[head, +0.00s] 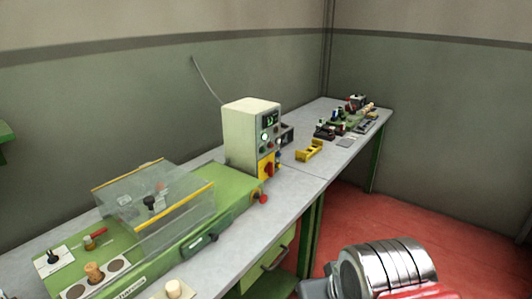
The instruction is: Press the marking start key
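A cream control box (248,135) stands on the bench in the middle of the head view. Its right-facing panel has a small display with green digits (270,119), a green-lit button (264,137) and a red knob on a yellow plate (268,168). Several smaller controls sit along the panel's right side. The labels are too small to read, so I cannot tell which one is the marking start key. Part of my arm, metal and red, shows at the bottom right, well apart from the box. My gripper's fingers are not visible.
A green machine (228,188) with a clear guard (150,200) fills the bench at left; a cork stopper (93,270) sits at its front. A yellow holder (309,150) and several small items lie farther along the bench. Red floor (345,215) is open at right.

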